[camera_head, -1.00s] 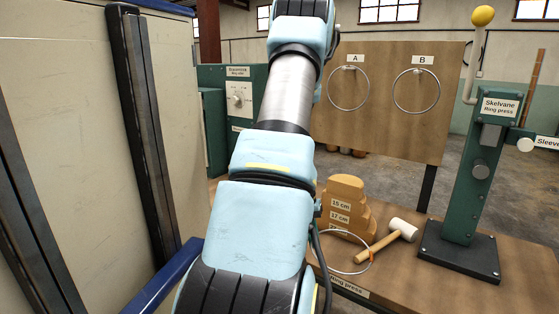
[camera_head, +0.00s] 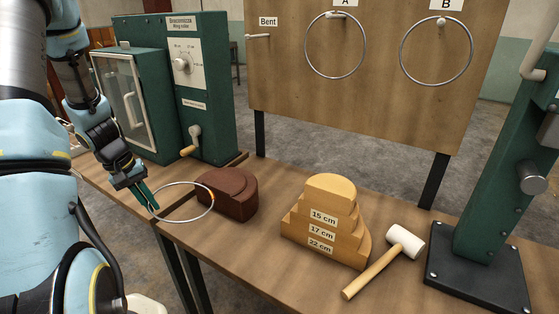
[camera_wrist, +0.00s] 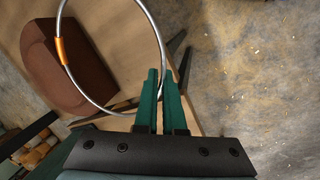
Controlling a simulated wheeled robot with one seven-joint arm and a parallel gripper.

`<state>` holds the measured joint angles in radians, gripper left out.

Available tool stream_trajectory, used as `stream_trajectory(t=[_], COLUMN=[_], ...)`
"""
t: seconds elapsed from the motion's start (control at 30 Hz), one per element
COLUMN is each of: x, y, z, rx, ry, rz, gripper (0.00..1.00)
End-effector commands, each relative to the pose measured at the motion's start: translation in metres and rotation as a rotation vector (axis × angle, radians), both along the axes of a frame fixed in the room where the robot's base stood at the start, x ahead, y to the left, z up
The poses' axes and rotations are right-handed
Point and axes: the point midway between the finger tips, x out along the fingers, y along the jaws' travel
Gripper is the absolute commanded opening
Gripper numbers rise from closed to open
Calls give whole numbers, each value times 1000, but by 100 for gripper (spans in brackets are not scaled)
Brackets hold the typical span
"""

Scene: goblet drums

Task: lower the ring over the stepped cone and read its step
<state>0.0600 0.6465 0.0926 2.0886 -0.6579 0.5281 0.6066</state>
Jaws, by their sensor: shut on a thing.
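A thin metal ring (camera_head: 181,184) is held by its near left edge in my gripper (camera_head: 152,206), left of the middle in the head view. The ring also shows in the wrist view (camera_wrist: 147,14), with an orange band (camera_wrist: 60,50) on it. My gripper's green fingers (camera_wrist: 160,100) are close together on the ring. The ring hangs roughly level in front of a brown rounded block, apart from the cone. The stepped cone (camera_head: 330,190) is wooden, stands upright on the bench, and has steps labelled 15 cm, 17 cm and 22 cm.
A brown block (camera_head: 229,193) lies between ring and cone. A mallet (camera_head: 384,263) lies right of the cone, before a green press (camera_head: 478,250). Two rings hang on the board (camera_head: 385,95) under A and B; the Bent peg (camera_head: 258,36) is bare. A green ring roller (camera_head: 207,90) stands behind.

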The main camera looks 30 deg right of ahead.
Motion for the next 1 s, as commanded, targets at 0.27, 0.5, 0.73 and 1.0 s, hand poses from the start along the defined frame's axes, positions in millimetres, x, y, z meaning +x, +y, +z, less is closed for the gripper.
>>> stream_trajectory(t=[0.27,0.5,0.73,1.0], x=[-54,-141,-222,-253], y=[-131,-216,-255,-264], z=[75,132,167,177], rx=[-18,-54,-87,-99], ry=[-14,-7,16,32], rz=[-28,-39,-45,-39], gripper=[0,0,0,0])
